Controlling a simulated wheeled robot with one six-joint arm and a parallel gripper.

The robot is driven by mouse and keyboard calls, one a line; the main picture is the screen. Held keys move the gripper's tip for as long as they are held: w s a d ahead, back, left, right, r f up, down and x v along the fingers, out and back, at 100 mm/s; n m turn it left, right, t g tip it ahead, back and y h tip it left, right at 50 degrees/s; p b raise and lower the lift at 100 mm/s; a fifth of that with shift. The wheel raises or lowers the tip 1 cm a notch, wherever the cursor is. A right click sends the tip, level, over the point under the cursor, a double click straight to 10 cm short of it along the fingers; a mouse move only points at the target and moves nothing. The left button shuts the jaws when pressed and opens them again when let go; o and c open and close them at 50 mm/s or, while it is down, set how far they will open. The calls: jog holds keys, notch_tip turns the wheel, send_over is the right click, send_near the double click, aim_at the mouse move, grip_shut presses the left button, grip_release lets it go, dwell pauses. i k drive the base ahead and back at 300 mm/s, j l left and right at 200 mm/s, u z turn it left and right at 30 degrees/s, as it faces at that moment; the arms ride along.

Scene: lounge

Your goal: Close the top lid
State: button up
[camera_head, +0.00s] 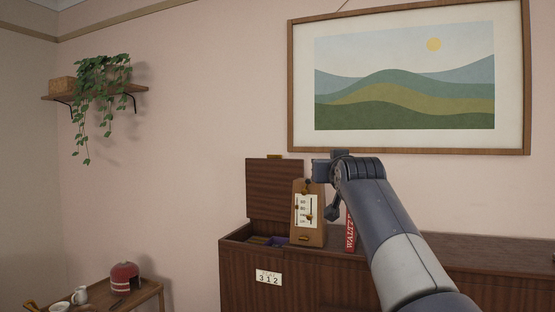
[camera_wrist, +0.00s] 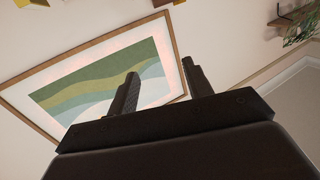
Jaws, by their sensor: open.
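The top lid (camera_head: 274,189) is a dark wood panel with a small brass tab on its upper edge. It stands upright, open, at the back left of the long wooden cabinet (camera_head: 236,283). The compartment below it is open and shows purple and brown contents (camera_head: 270,240). My gripper (camera_head: 325,172) is to the right of the lid, at about its height, in front of the wall. In the wrist view, the two dark fingers of my gripper (camera_wrist: 163,82) are apart with nothing between them. The lid cannot be made out there.
A wooden metronome (camera_head: 308,232) stands on the cabinet just right of the open compartment. A red book (camera_head: 350,232) stands behind my arm. A framed landscape (camera_head: 405,138) hangs above. A side table (camera_head: 149,290) with a red object (camera_head: 125,275) is at lower left.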

aim_at(269, 182)
jog(key=i+j+z, duration=0.1)
jog(key=i+j, duration=0.15)
jog(key=i+j+z, duration=0.1)
jog(key=i+j, duration=0.15)
jog(key=i+j+z, duration=0.1)
jog(key=i+j, duration=0.15)
jog(key=j, duration=0.15)
jog(key=i+j+z, duration=0.1)
jog(key=j, duration=0.25)
jog(key=i+j+z, duration=0.1)
jog(key=i+j, duration=0.2)
jog(key=i+j+z, duration=0.1)
jog(key=j, duration=0.35)
jog(key=i+j+z, duration=0.1)
jog(key=i+j, duration=0.2)
jog(key=i+j+z, duration=0.1)
jog(key=j, duration=0.4)
jog(key=i, duration=0.05)
